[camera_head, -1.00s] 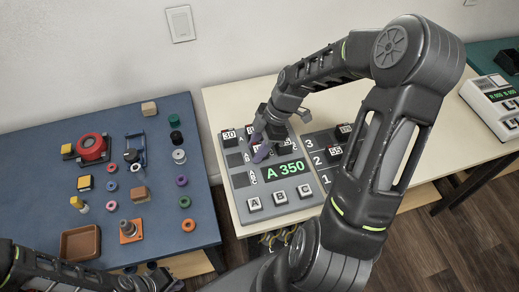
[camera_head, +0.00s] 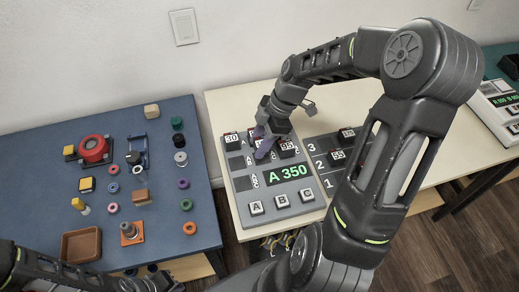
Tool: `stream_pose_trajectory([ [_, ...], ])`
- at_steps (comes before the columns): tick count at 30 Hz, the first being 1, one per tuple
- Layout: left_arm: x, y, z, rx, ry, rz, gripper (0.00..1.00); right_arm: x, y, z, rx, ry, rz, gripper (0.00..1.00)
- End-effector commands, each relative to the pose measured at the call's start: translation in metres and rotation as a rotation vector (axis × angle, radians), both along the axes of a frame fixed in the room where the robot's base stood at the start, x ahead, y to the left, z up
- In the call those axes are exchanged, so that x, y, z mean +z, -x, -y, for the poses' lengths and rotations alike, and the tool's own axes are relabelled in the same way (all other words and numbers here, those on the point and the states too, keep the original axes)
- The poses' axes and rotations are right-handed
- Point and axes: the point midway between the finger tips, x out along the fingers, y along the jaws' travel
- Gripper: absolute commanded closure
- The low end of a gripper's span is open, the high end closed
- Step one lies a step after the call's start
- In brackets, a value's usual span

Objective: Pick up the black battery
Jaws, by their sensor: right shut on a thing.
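The grey tester board (camera_head: 240,185) shows "A 350" in green on its display (camera_head: 289,172). Black batteries with white number labels sit in its slots: one marked 30 (camera_head: 231,139) at the left and one marked 95 (camera_head: 287,148) at the right. My right gripper (camera_head: 263,146), with purple fingertips, is at the board's upper slots between these two. It is shut on a black battery, mostly hidden by the fingers and wrist.
A dark panel beside the board holds more batteries, one marked 55 (camera_head: 336,157). The blue table (camera_head: 60,205) carries rings, spools, blocks and a brown tray (camera_head: 67,246). A white device (camera_head: 494,108) stands far right. My right arm covers part of the panel.

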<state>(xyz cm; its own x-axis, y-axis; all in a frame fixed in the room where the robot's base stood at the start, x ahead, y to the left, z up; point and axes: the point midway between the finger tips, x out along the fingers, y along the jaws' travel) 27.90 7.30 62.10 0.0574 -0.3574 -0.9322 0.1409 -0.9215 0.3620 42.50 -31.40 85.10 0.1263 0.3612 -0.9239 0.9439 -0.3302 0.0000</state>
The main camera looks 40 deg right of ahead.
Motion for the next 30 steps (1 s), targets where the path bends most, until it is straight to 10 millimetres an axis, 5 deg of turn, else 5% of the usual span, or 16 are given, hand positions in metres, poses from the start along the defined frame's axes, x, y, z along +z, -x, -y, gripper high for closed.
stream_pose_trajectory([
  [10,-0.005,0.0,0.0,0.0,0.0,0.0,1.0,0.057,0.0,0.0,0.001,0.002,0.002,1.0],
  [30,-0.005,0.0,0.0,0.0,0.0,0.0,1.0,0.061,0.0,0.0,0.001,0.0,0.0,1.0],
])
